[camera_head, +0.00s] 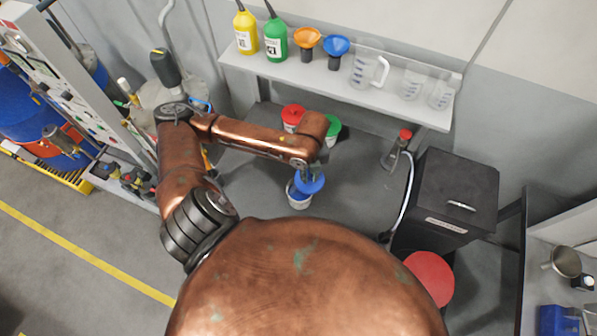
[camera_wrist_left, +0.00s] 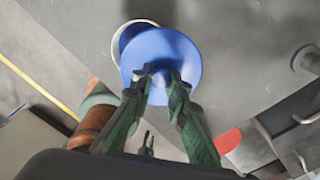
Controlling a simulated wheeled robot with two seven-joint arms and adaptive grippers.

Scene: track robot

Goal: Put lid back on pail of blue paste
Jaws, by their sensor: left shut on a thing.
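The blue lid (camera_head: 311,184) is a round disc with a knob. My left gripper (camera_head: 309,172) is shut on its knob, which also shows in the left wrist view between the fingers (camera_wrist_left: 160,82). The lid (camera_wrist_left: 160,55) is above the white pail (camera_head: 299,202) and offset from it, covering part of its opening. In the left wrist view the pail's rim (camera_wrist_left: 119,40) shows past the lid's upper left edge, with blue inside. I cannot tell whether lid and pail touch. My right gripper is not in view.
A red-lidded pail (camera_head: 293,114) and a green-lidded pail (camera_head: 333,127) stand behind my left arm. A shelf (camera_head: 310,75) holds bottles, funnels and clear jugs. A black cabinet (camera_head: 457,185) and a red round top (camera_head: 430,275) are at right. Grey surface right of the pail is clear.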

